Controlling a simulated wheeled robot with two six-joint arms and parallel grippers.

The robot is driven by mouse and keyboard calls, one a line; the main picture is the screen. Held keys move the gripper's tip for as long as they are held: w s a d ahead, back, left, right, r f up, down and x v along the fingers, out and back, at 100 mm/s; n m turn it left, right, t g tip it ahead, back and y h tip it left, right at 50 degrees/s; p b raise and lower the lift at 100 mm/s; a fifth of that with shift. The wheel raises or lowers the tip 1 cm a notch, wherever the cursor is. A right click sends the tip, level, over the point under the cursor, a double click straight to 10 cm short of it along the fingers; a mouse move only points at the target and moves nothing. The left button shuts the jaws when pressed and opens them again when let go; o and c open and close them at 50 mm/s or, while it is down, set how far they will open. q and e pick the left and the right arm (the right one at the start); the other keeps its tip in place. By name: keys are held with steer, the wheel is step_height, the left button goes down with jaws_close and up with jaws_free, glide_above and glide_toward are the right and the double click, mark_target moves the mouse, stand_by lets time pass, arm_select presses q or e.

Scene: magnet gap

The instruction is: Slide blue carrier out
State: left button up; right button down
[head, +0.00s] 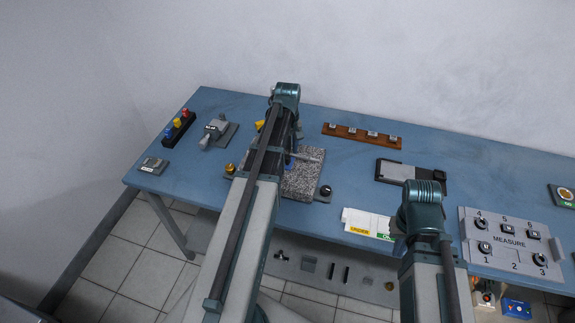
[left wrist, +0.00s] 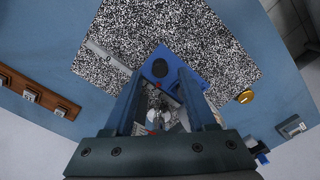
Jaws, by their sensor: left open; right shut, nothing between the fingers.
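The blue carrier (left wrist: 163,62) lies on a speckled granite slab (left wrist: 205,35) and shows a dark oval on its near corner in the left wrist view. A bit of blue shows in the head view (head: 291,162), mostly hidden by my left arm. My left gripper (left wrist: 159,76) is open above it, its two fingers spread over the carrier. I cannot tell whether they touch it. Small metal and red parts (left wrist: 160,112) show between the fingers. In the head view my left arm hides the left gripper. My right gripper is hidden behind my right arm.
A grey bar (head: 308,154) lies on the granite slab. A yellow knob (head: 229,168) and a black knob (head: 325,190) flank it. A wooden rack (head: 361,135) stands behind, a dark-and-white tray (head: 408,173) to the right. A grey MEASURE panel (head: 511,240) stands far right.

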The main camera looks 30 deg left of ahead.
mark_target(288, 157)
arm_select(q)
steer(key=shift+f+b, duration=1.45)
steer(key=shift+f, duration=0.5)
jaws_close()
